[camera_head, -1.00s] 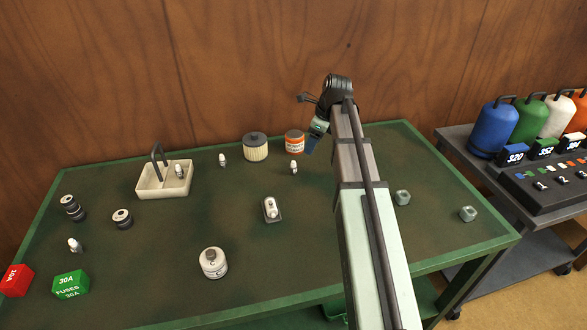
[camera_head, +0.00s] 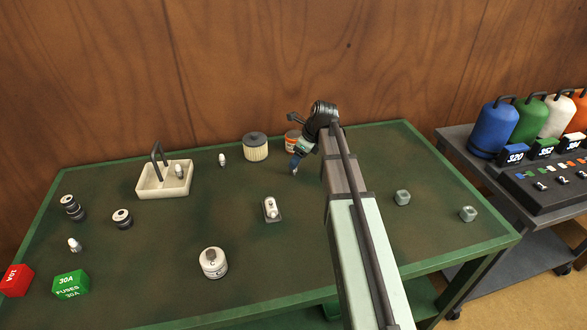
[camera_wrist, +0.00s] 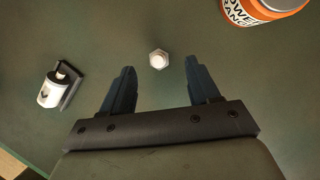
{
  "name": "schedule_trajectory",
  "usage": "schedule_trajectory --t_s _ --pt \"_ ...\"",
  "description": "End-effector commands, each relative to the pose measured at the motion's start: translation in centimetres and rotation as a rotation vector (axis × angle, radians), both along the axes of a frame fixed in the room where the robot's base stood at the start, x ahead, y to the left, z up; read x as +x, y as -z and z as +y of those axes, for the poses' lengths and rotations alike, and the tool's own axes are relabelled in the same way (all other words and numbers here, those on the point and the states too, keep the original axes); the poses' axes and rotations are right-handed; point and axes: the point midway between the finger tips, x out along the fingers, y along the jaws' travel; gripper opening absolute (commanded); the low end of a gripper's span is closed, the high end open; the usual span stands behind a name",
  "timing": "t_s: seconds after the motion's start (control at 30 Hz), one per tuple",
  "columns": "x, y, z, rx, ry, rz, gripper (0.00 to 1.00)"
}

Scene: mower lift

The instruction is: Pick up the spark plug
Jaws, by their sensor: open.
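A spark plug (camera_wrist: 158,60) stands upright on the green table, seen from above as a white tip in a hex collar. In the wrist view my gripper (camera_wrist: 160,68) is open and empty, with the plug centred between the fingertip lines and at about their ends. In the head view my gripper (camera_head: 296,164) points down over this plug and mostly hides it. Other similar small white plugs stand left of it (camera_head: 222,160), at the front left (camera_head: 74,245) and in the white tray (camera_head: 150,190).
A small white bottle-like part on a dark base (camera_head: 271,209) lies to the front left. Nuts (camera_head: 402,198) lie right of my arm.

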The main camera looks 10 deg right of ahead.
Motion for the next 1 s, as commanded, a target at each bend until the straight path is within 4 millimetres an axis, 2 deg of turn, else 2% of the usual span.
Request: schedule_trajectory --t_s 0.23,0.53,0.8,1.0 --pt "0.5 1.0 0.6 0.0 -0.001 0.001 0.61" --pt "1.6 4.2 2.0 0.0 0.0 0.001 0.61" --pt "1.7 4.6 2.1 0.0 0.0 0.0 0.61" --pt "1.7 4.6 2.1 0.0 0.0 0.0 0.44"
